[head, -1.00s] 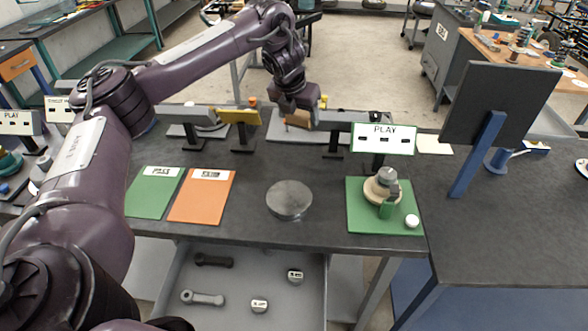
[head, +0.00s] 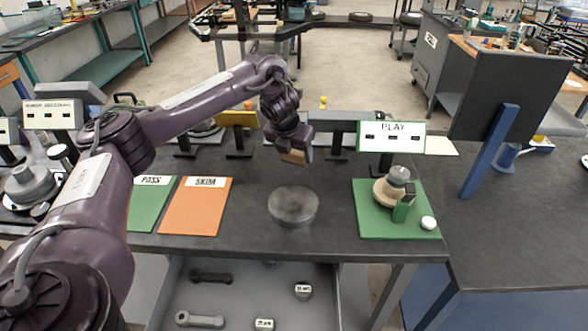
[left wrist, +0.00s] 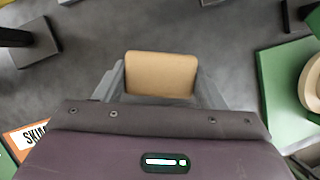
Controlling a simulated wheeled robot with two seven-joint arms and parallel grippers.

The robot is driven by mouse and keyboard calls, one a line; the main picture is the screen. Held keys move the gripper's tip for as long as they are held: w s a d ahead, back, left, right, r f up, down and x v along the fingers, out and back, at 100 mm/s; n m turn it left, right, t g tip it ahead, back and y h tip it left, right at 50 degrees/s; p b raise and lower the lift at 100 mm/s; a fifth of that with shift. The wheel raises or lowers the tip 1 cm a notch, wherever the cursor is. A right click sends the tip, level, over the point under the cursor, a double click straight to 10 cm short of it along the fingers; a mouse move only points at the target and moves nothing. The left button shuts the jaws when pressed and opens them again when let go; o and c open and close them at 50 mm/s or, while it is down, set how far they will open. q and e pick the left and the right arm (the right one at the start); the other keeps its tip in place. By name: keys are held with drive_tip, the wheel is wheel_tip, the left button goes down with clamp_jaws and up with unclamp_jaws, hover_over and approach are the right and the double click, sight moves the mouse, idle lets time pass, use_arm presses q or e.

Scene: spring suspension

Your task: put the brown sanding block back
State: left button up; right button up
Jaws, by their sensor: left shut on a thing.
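The brown sanding block (head: 292,157) is a small tan block. My left gripper (head: 296,151) is shut on it and holds it above the dark bench, beyond the round grey disc. In the left wrist view the block (left wrist: 160,75) sits between the two grey fingers, with bare dark bench top around it. Whether the block touches the bench cannot be told. My right gripper is in neither view.
The grey disc (head: 293,205) lies mid-bench. The orange SKIM card (head: 197,215) and green PASS card (head: 148,210) lie left of it. A green mat (head: 370,222) with a stacked part lies right. Gauge stands and a PLAY sign (head: 391,137) line the back. A drawer with parts is below.

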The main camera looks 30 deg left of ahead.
sight(293, 162)
use_arm(q)
wheel_tip(293, 162, down, 5)
drive_tip(key=shift+r, duration=0.1)
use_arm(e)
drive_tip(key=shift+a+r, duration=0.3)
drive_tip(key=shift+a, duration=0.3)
use_arm(q)
drive_tip(key=shift+f, duration=0.2)
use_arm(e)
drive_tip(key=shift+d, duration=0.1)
use_arm(q)
drive_tip(key=shift+f, duration=0.15)
drive_tip(key=o, duration=1)
drive_tip(key=shift+c, duration=0.2)
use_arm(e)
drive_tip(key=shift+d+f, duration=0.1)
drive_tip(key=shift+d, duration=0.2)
